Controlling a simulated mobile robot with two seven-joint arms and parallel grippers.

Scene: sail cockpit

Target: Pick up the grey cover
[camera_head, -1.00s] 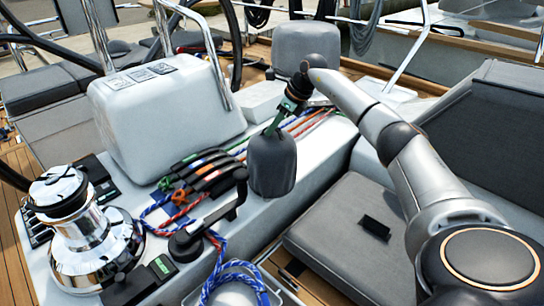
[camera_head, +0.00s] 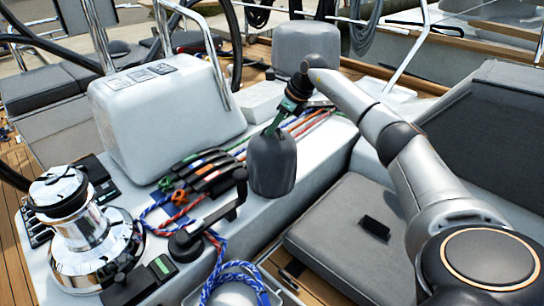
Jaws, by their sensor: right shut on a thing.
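The grey cover (camera_head: 272,165) is a dark grey, rounded piece on the white cockpit coaming, near the middle of the head view. My right gripper (camera_head: 274,128) comes down from above on the arm from the right and is shut on the top of the cover. The cover looks upright. I cannot tell whether its lower edge touches the coaming. My left gripper is not in the view.
A chrome winch (camera_head: 95,245) stands at the lower left. A black winch handle (camera_head: 210,220), rope clutches (camera_head: 205,172) and coloured ropes lie left of the cover. A grey seat cushion (camera_head: 345,240) is at the right. A white console (camera_head: 165,115) rises behind.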

